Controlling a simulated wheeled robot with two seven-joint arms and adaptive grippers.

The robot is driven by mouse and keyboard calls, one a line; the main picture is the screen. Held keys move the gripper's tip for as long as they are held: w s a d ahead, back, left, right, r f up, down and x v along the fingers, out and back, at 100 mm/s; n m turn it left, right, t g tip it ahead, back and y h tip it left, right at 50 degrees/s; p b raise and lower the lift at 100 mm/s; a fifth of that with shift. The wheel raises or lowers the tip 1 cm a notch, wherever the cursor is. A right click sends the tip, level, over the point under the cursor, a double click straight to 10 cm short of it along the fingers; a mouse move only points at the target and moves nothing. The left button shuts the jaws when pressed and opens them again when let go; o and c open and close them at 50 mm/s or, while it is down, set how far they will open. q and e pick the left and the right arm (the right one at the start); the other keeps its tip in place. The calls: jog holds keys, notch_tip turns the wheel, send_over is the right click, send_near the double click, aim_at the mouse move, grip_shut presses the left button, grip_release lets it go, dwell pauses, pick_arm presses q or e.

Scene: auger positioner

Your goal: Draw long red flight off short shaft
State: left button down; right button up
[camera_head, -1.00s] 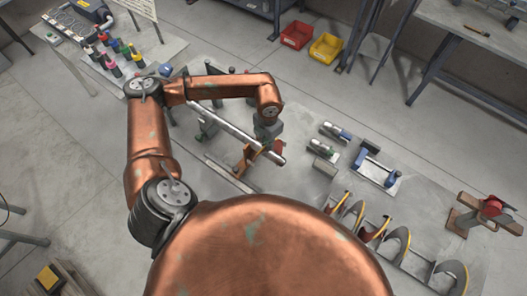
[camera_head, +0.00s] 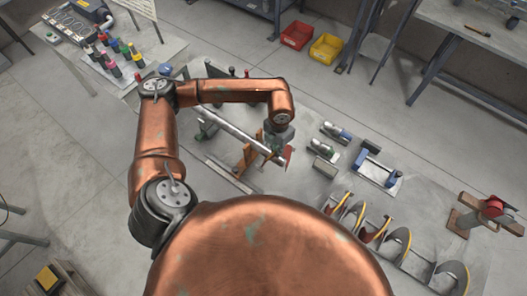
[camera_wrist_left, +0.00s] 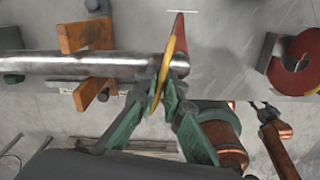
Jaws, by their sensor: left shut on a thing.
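The silvery shaft (camera_head: 237,133) lies on orange supports and crosses the wrist view (camera_wrist_left: 85,64) from the left. A red flight with a yellow edge (camera_wrist_left: 174,50) is seen nearly edge-on at the shaft's right end; a short bit of shaft shows just past it. In the head view the flight's red part (camera_head: 288,156) shows beside that end. My left gripper (camera_wrist_left: 164,92) is shut on the flight's lower edge; in the head view the gripper (camera_head: 277,142) is above the shaft end, its fingers partly hidden. My right gripper is not seen.
A rack (camera_head: 420,274) with several curved flights stands at the lower right. A wooden stand (camera_head: 463,217) with a red part is at the far right. Blue and grey tools (camera_head: 376,169) lie right of the shaft. An orange support (camera_wrist_left: 87,36) is close left of my fingers.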

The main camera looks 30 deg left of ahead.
pick_arm(q)
jog(key=d+b, duration=0.1)
jog(key=d, duration=1)
jog(key=shift+s+d, duration=0.3)
jog(key=shift+s, duration=0.1)
dwell(1.2)
dwell(0.4)
